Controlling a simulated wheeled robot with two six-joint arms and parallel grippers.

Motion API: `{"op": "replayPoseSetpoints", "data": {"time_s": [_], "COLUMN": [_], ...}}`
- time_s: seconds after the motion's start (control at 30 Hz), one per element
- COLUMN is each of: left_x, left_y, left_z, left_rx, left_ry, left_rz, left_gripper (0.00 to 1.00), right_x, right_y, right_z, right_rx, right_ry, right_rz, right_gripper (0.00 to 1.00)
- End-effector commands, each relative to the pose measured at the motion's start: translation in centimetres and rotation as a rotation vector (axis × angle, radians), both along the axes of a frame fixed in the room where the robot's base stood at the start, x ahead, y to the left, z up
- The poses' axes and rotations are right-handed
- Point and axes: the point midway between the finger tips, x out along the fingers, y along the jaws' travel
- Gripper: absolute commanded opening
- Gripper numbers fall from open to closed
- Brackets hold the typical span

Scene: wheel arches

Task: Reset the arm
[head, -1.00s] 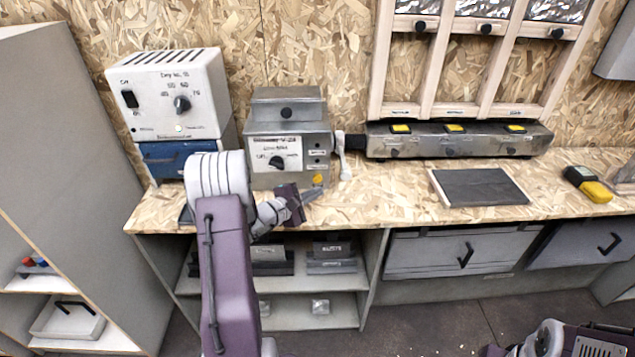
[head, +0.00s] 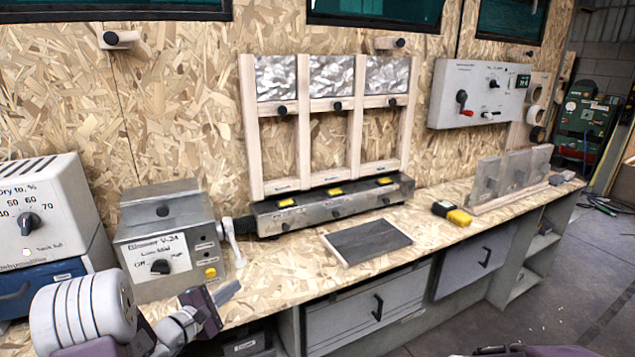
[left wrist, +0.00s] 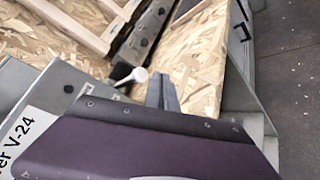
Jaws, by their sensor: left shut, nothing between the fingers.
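My left arm comes in at the lower left of the head view. My left gripper (head: 226,293) is shut and empty, just in front of the grey blower box (head: 168,245) at the bench's front edge. In the left wrist view its closed fingers (left wrist: 162,92) show over the wood-chip bench top, beside a white lever (left wrist: 138,76). My right gripper cannot be made out. Only a dark sliver of my body shows at the bottom right of the head view.
A metal bar with yellow-topped parts (head: 335,203) stands behind a dark board (head: 367,242). A yellow-black tool (head: 452,213) lies right of it. A white dryer box (head: 45,215) stands far left. Drawers (head: 370,305) are under the bench. Floor is open at right.

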Motion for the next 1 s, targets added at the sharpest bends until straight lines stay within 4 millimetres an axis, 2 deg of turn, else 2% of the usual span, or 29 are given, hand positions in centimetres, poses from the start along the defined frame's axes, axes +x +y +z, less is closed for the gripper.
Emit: {"op": "replayPoseSetpoints", "data": {"time_s": [0.03,0.07,0.1,0.17,0.2,0.23,0.27,0.3,0.33,0.4,0.43,0.5,0.57,0.63,0.77,0.83,0.87,0.9,1.0], "left_x": [0.3,0.0,-1.1,-3.6,-5.9,-7.9,-10.1,-13.2,-15.7,-21.0,-22.6,-25.3,-26.5,-27.1,-26.8,-25.6,-24.6,-24.7,-24.8], "left_y": [-4.0,-6.7,-10.4,-15.5,-18.5,-20.5,-22.2,-23.9,-24.7,-24.6,-23.9,-21.7,-19.5,-16.8,-12.3,-10.3,-10.0,-10.1,-10.1], "left_z": [2.1,2.9,3.5,3.5,3.0,2.5,1.8,0.6,-0.4,-3.0,-4.0,-6.0,-7.2,-8.2,-9.4,-9.7,-9.5,-6.8,-3.1], "left_rx": [0.027,0.048,0.085,0.152,0.201,0.244,0.291,0.366,0.434,0.614,0.692,0.868,1.006,1.149,1.375,1.484,1.500,1.482,1.480], "left_ry": [-0.035,-0.046,-0.049,-0.031,-0.004,0.018,0.046,0.088,0.124,0.209,0.243,0.305,0.346,0.384,0.438,0.451,0.464,0.479,0.478], "left_rz": [-0.092,-0.163,-0.275,-0.452,-0.574,-0.666,-0.761,-0.887,-0.982,-1.173,-1.234,-1.341,-1.398,-1.433,-1.449,-1.419,-1.353,-1.339,-1.345], "left_gripper": [0.00,0.00,0.00,0.00,0.00,0.00,0.00,0.00,0.00,0.00,0.00,0.00,0.00,0.00,0.00,0.00,0.00,0.00,0.00], "right_x": [0.0,0.0,0.0,0.0,0.0,0.0,0.0,0.0,0.0,0.0,0.0,0.0,0.0,0.0,0.0,0.0,0.0,-0.1,0.0], "right_y": [0.0,0.0,0.0,0.0,0.0,0.0,0.0,0.0,0.0,0.0,0.0,0.0,0.0,0.0,0.0,0.0,0.0,0.0,0.0], "right_z": [0.0,0.0,0.0,0.0,0.0,0.0,0.0,0.0,0.0,0.0,0.0,0.0,0.0,0.0,0.0,0.0,0.0,2.7,6.4], "right_rx": [0.000,0.000,0.000,0.000,0.000,0.000,0.000,0.000,0.000,0.000,0.000,0.000,0.000,0.000,0.000,0.000,0.000,0.000,0.000], "right_ry": [0.000,0.000,0.000,0.000,0.000,0.000,0.000,0.000,0.000,0.000,0.000,0.000,0.000,0.000,0.000,0.000,0.000,0.002,-0.001], "right_rz": [0.000,0.000,0.000,0.000,0.000,0.000,0.000,0.000,0.000,0.000,0.000,0.000,0.000,0.000,0.000,0.000,0.000,0.000,0.000], "right_gripper": [0.61,0.61,0.61,0.61,0.61,0.61,0.61,0.61,0.61,0.61,0.61,0.61,0.61,0.61,0.61,0.61,0.61,0.61,0.61]}}
